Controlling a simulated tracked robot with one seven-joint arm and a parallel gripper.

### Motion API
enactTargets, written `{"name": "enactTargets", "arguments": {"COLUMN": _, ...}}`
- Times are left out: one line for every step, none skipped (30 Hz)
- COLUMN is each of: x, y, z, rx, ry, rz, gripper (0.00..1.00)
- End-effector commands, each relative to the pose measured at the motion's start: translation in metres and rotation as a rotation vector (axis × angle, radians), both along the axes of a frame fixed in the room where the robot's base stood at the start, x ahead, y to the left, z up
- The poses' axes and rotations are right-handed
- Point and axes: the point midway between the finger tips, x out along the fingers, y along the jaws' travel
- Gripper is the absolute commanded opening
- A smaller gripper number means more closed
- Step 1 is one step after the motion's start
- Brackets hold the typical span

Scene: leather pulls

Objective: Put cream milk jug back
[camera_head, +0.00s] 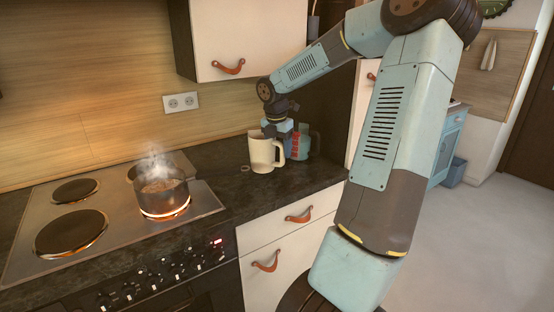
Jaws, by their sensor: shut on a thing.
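The cream milk jug (262,154) is upright at the dark worktop, right of the stove, with its handle to the right. My gripper (278,136) comes down from above at the jug's right rear side and is shut on it. The fingertips are small and partly hidden behind the jug and its handle. The jug's base is at or just above the worktop; I cannot tell whether it touches.
A blue and red container (301,142) stands close behind my gripper on the right. A small ring-shaped thing (244,168) lies left of the jug. A steaming pot (160,192) stands on a glowing burner. The worktop (225,180) between the stove and jug is mostly clear. A wall cabinet (245,40) hangs above.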

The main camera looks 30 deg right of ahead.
Motion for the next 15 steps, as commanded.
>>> {"name": "enactTargets", "arguments": {"x": 0.004, "y": 0.0, "z": -0.004, "rx": 0.003, "ry": -0.001, "rz": 0.001, "gripper": 0.14}}
{"name": "enactTargets", "arguments": {"x": 0.006, "y": 0.0, "z": -0.006, "rx": 0.002, "ry": -0.001, "rz": 0.001, "gripper": 0.14}}
{"name": "enactTargets", "arguments": {"x": 0.008, "y": -0.001, "z": -0.008, "rx": 0.002, "ry": -0.001, "rz": 0.001, "gripper": 0.14}}
{"name": "enactTargets", "arguments": {"x": 0.009, "y": -0.001, "z": -0.009, "rx": 0.001, "ry": -0.002, "rz": 0.001, "gripper": 0.14}}
{"name": "enactTargets", "arguments": {"x": 0.009, "y": -0.001, "z": -0.01, "rx": 0.001, "ry": -0.002, "rz": 0.001, "gripper": 0.14}}
{"name": "enactTargets", "arguments": {"x": 0.01, "y": -0.002, "z": -0.011, "rx": 0.0, "ry": -0.001, "rz": 0.0, "gripper": 0.14}}
{"name": "enactTargets", "arguments": {"x": 0.011, "y": -0.002, "z": -0.012, "rx": 0.0, "ry": -0.001, "rz": 0.0, "gripper": 0.14}}
{"name": "enactTargets", "arguments": {"x": 0.011, "y": -0.002, "z": -0.013, "rx": 0.0, "ry": -0.001, "rz": 0.0, "gripper": 0.14}}
{"name": "enactTargets", "arguments": {"x": 0.013, "y": -0.002, "z": -0.015, "rx": 0.0, "ry": -0.001, "rz": 0.0, "gripper": 0.14}}
{"name": "enactTargets", "arguments": {"x": 0.014, "y": -0.003, "z": -0.017, "rx": 0.001, "ry": 0.0, "rz": 0.0, "gripper": 0.14}}
{"name": "enactTargets", "arguments": {"x": 0.016, "y": -0.003, "z": -0.019, "rx": 0.001, "ry": 0.0, "rz": 0.0, "gripper": 0.14}}
{"name": "enactTargets", "arguments": {"x": 0.015, "y": -0.003, "z": -0.024, "rx": 0.002, "ry": 0.001, "rz": 0.001, "gripper": 0.14}}
{"name": "enactTargets", "arguments": {"x": 0.015, "y": -0.003, "z": -0.028, "rx": 0.002, "ry": 0.001, "rz": 0.001, "gripper": 0.14}}
{"name": "enactTargets", "arguments": {"x": 0.015, "y": -0.003, "z": -0.032, "rx": 0.0, "ry": 0.001, "rz": 0.001, "gripper": 0.14}}
{"name": "enactTargets", "arguments": {"x": 0.015, "y": -0.003, "z": -0.038, "rx": 0.002, "ry": 0.001, "rz": 0.0, "gripper": 0.14}}
